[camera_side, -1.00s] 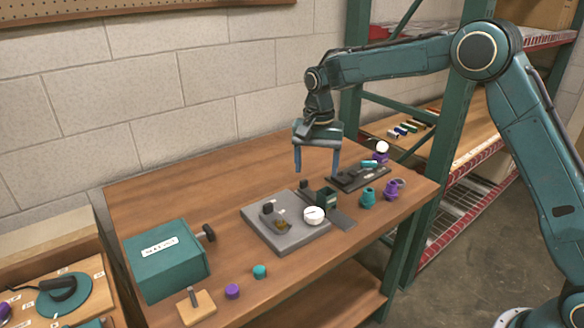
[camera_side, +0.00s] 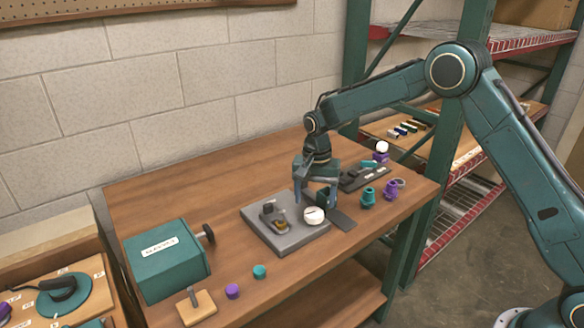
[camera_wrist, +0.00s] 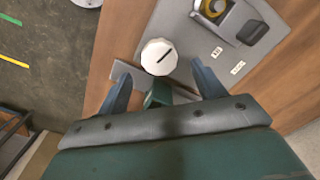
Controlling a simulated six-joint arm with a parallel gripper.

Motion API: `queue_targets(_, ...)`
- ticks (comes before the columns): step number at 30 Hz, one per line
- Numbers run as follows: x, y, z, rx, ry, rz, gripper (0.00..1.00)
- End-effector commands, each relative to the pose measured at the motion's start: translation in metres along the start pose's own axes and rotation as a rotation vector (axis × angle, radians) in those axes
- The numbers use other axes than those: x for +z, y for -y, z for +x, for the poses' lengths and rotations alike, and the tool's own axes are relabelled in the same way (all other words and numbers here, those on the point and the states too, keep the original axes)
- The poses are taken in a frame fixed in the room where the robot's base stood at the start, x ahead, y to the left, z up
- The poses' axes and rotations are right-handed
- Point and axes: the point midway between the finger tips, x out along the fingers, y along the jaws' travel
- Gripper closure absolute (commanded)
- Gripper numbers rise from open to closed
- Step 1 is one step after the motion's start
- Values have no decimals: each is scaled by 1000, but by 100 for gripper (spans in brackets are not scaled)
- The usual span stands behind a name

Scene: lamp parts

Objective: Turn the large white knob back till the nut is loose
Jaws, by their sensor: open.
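The large white knob (camera_side: 314,215) sits at the right front edge of a grey plate (camera_side: 270,238) on the bench. The wrist view shows it face-on as a round white knob (camera_wrist: 159,57) with a dark slot line. My gripper (camera_side: 312,205) is low over the plate, just behind the knob. In the wrist view my gripper (camera_wrist: 158,82) has its two blue fingers spread wide, one to each side of the knob and apart from it. A green block (camera_wrist: 157,94) shows between the fingers beside the knob. The nut cannot be made out.
A small fixture with a dark knob and yellow part (camera_side: 279,225) stands on the plate. A teal box (camera_side: 166,258) is at left, with purple (camera_side: 232,291) and teal caps (camera_side: 260,271) at front. Teal (camera_side: 368,197) and purple parts (camera_side: 390,189) stand at right. The back left bench is clear.

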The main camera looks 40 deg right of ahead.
Motion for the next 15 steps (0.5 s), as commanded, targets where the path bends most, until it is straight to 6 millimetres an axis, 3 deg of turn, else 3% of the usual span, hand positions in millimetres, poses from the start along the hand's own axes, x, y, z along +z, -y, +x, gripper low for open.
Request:
queue_targets(6,0,0,29,2,2,0,32)
queue_targets(15,0,0,43,0,1,0,32)
